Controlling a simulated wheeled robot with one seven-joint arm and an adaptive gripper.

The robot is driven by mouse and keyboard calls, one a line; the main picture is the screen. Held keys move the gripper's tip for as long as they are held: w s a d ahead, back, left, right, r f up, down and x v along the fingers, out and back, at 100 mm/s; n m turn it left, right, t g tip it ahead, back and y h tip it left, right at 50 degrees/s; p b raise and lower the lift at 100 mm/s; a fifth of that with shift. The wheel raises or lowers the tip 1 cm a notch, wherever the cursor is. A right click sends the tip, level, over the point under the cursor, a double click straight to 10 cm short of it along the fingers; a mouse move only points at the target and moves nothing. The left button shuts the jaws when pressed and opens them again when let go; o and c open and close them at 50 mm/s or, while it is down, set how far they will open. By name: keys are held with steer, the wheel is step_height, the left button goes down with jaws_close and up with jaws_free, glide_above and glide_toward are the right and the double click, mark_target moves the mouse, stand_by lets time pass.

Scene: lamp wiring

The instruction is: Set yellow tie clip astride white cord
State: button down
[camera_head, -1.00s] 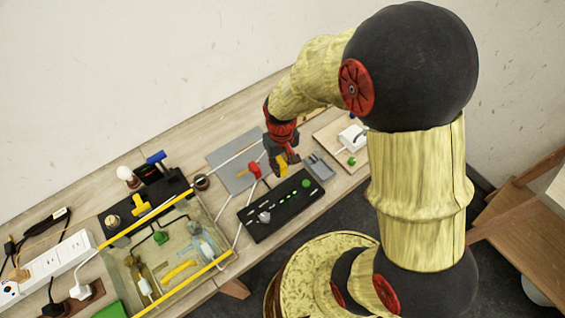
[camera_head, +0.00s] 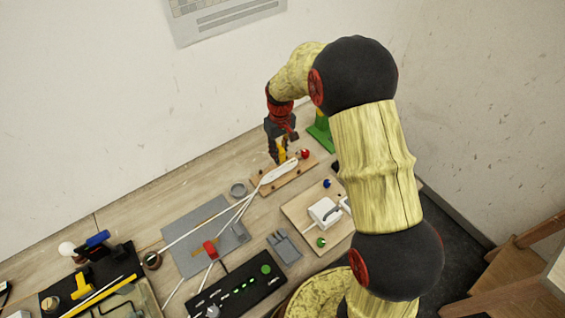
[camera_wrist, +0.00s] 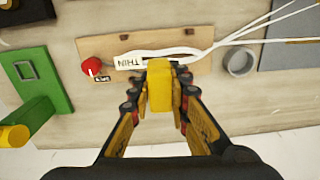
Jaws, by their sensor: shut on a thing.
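My gripper (camera_head: 280,152) is shut on the yellow tie clip (camera_wrist: 160,86), which also shows as a small yellow piece in the head view (camera_head: 281,147). In the wrist view the clip sits between the fingertips, just short of the white cord (camera_wrist: 190,53). The cord lies in a bundle along a wooden board (camera_wrist: 190,37) with a "THIN" label (camera_wrist: 129,61) at its left end. Its strands run off to the upper right. I cannot tell whether the clip touches the cord, and the clip's underside is hidden.
A red knob (camera_wrist: 91,66) is on the board's left part. A green block (camera_wrist: 36,80) with a yellow-ended cylinder stands at the left. A grey ring (camera_wrist: 240,61) lies right of the board. A grey mat (camera_head: 176,235) and black strip (camera_head: 240,291) lie farther left in the head view.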

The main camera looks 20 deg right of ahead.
mark_target(279, 170)
steer(key=shift+d, duration=0.1)
steer(key=shift+s+a+f, duration=0.2)
steer(key=shift+w+d+f+b, duration=0.1)
steer(key=shift+d+f+b, duration=0.05)
steer(key=shift+f+b, duration=1.4)
steer(key=shift+f, duration=0.75)
steer(key=shift+f, duration=0.1)
steer(key=shift+f+b, duration=0.35)
steer(key=shift+f, duration=0.45)
steer(key=shift+f, duration=0.15)
